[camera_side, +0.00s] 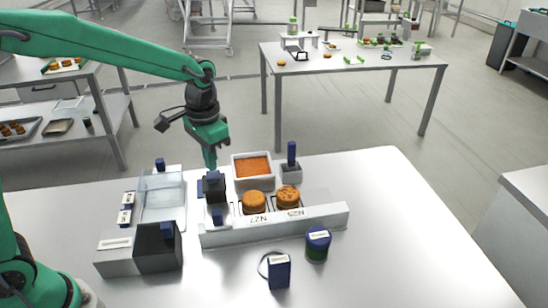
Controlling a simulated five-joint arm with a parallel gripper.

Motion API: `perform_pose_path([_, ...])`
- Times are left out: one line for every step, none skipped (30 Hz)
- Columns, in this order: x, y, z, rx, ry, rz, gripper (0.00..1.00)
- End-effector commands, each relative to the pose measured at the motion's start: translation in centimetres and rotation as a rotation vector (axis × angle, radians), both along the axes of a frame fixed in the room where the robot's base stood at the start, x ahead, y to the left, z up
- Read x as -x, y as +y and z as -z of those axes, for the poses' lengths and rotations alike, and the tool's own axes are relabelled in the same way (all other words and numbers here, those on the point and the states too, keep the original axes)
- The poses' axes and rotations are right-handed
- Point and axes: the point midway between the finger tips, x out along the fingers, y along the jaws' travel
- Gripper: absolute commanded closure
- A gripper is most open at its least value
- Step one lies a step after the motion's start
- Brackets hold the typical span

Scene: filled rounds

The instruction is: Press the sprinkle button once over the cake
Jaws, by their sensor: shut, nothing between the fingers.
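My gripper (210,164) is shut and empty, pointing straight down. Its fingertips are just above or at the top of a dark device with blue parts (214,190); I cannot tell whether they touch it. No part is clearly marked as the sprinkle button; a blue block (217,217) shows at the device's front. Two round brown cakes stand to the right of it behind a grey ledge: the left cake (254,201) above the label N27, and the right cake (288,196), with darker spots on top, above N25.
A white tray with orange-brown filling (234,172) and a blue-handled block (291,165) stand behind the cakes. A clear bin (162,197) and a grey-black box (157,249) are at left. A blue-green jar (317,244) and a blue box (279,271) stand in front. The table's right side is clear.

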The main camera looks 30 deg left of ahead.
Motion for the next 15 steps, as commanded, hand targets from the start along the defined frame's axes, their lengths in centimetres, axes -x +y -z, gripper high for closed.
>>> perform_pose_path([0.0, 0.0, 0.0, 0.000, 0.000, 0.000, 1.00])
perform_pose_path([0.0, 0.0, 0.1, 0.000, 0.000, 0.000, 1.00])
perform_pose_path([0.0, 0.0, 0.1, 0.000, 0.000, 0.000, 1.00])
perform_pose_path([0.0, 0.0, 0.2, 0.000, 0.001, 0.000, 1.00])
perform_pose_path([0.0, 0.0, 0.2, 0.000, 0.001, 0.000, 1.00])
perform_pose_path([0.0, 0.0, 0.3, 0.000, 0.001, 0.000, 1.00])
perform_pose_path([0.0, 0.0, 0.4, 0.000, 0.001, 0.000, 1.00])
perform_pose_path([0.0, 0.0, 0.4, -0.001, 0.002, 0.000, 1.00])
perform_pose_path([0.0, 0.0, 0.6, -0.001, 0.002, 0.000, 1.00])
perform_pose_path([0.0, 0.0, 0.6, -0.001, 0.002, 0.000, 1.00])
perform_pose_path([0.0, 0.0, 0.7, -0.001, 0.002, 0.000, 1.00])
perform_pose_path([0.0, 0.0, 0.8, -0.001, 0.002, 0.000, 1.00])
perform_pose_path([0.0, 0.0, 0.9, 0.000, 0.001, 0.000, 1.00])
perform_pose_path([0.0, 0.0, 0.9, 0.000, 0.001, 0.000, 1.00])
perform_pose_path([0.0, 0.0, 1.0, 0.000, 0.001, 0.000, 1.00])
